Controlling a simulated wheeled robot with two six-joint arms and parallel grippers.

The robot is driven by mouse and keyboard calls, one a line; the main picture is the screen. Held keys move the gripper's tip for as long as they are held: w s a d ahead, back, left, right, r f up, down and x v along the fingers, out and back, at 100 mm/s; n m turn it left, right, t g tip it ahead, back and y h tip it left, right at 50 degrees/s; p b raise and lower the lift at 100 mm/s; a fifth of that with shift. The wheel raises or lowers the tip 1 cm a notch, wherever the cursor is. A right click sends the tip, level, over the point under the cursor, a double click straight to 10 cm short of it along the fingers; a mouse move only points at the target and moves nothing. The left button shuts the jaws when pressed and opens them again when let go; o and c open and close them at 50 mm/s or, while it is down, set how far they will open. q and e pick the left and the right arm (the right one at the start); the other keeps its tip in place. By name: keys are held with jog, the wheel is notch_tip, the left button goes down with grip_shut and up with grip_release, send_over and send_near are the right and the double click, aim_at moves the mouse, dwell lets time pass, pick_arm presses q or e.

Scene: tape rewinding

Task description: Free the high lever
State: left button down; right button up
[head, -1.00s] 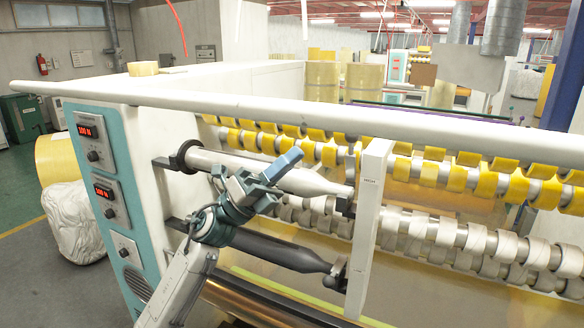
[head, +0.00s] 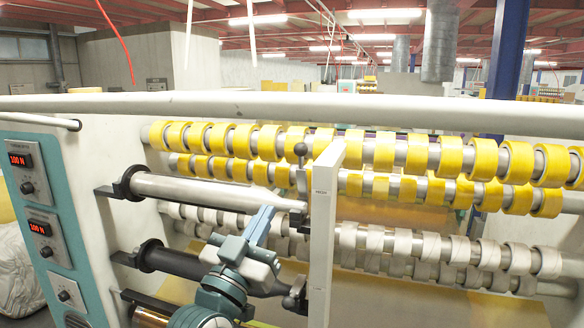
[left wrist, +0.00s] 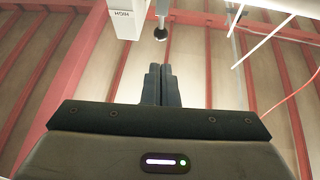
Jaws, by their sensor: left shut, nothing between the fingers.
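The high lever (head: 302,175) stands upright at the right end of the upper silver shaft (head: 210,190), topped by a dark ball knob. It is just left of the white post (head: 324,225) labelled HIGH. My left gripper (head: 265,212) is shut and empty, its fingers pointing up, in front of the shaft and below and left of the knob. In the left wrist view the closed fingers (left wrist: 161,72) point toward the dark knob (left wrist: 160,34), with a visible gap in the picture. The post's HIGH end (left wrist: 125,16) is left of the knob. My right gripper is not in view.
A lower dark shaft (head: 190,264) runs behind my left arm. A long pale rail (head: 420,112) crosses above. Rollers with yellow tape (head: 440,155) and pale tape (head: 410,242) fill the right. A control panel (head: 35,215) with red displays is at the left.

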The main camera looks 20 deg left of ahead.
pick_arm(q)
jog(key=p, duration=0.5)
send_near(297, 153)
jog(key=x, duration=0.5)
jog(key=shift+w+d, duration=0.15)
jog(key=shift+w+d+r, duration=0.1)
jog(key=shift+w+r, duration=0.15)
jog(key=shift+w, duration=0.55)
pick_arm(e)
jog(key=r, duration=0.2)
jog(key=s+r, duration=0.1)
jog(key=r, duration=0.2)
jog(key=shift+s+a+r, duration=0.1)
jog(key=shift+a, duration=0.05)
pick_arm(q)
jog(key=shift+x, duration=0.9)
jog(key=shift+r, duration=0.2)
